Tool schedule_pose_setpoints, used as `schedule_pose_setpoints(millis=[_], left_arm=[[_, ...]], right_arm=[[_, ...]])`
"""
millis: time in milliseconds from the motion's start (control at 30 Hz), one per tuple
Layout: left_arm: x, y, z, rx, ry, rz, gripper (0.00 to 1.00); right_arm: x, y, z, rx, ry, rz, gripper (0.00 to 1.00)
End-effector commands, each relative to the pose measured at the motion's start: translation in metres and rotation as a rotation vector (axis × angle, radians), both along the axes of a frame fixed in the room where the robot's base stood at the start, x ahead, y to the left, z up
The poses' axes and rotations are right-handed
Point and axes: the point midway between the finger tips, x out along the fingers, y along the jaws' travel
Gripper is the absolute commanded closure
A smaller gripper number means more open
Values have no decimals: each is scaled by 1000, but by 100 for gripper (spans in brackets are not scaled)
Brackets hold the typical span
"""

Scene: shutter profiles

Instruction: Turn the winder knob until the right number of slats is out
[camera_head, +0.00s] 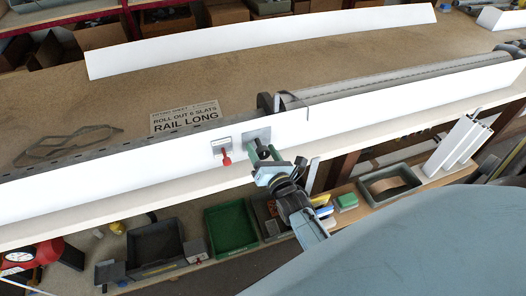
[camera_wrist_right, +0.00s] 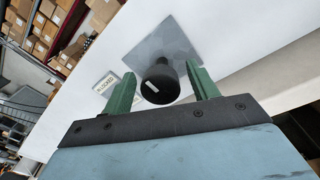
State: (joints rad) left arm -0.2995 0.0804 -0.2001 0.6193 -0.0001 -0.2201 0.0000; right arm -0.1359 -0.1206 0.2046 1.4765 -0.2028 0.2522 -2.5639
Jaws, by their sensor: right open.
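The black winder knob (camera_wrist_right: 160,85) stands out from a square grey plate (camera_wrist_right: 162,42) on the white front board; a pale mark shows on its face. My right gripper (camera_wrist_right: 162,88) is open, with one green finger on each side of the knob; I cannot tell whether either touches it. In the head view the right gripper (camera_head: 263,154) is at the plate (camera_head: 257,135) and mostly hides the knob. A sign (camera_head: 185,117) behind the board reads "ROLL OUT 6 SLATS, RAIL LONG". A grey roller or slat bundle (camera_head: 385,80) lies behind the board to the right. My left gripper is not in view.
A red lever (camera_head: 226,158) on a small plate sits just left of the knob. A long white strip (camera_head: 260,38) lies across the bench's back. White profiles (camera_head: 458,143) lean at the right.

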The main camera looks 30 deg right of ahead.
Motion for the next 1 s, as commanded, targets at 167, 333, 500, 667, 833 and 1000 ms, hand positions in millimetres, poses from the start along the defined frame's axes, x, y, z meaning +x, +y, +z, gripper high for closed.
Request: schedule_pose_setpoints(millis=[167, 333, 500, 667, 833, 1000], left_arm=[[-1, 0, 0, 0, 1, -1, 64], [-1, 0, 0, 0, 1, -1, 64], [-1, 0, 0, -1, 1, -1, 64], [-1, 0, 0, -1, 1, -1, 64], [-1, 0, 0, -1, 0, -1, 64], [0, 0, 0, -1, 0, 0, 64]], right_arm=[[0, 0, 0, 0, 0, 0, 57], [0, 0, 0, 0, 0, 0, 79], [0, 0, 0, 3, -1, 0, 85], [0, 0, 0, 31, -8, 0, 85], [0, 0, 0, 110, -27, -1, 85], [0, 0, 0, 237, -57, -1, 85]])
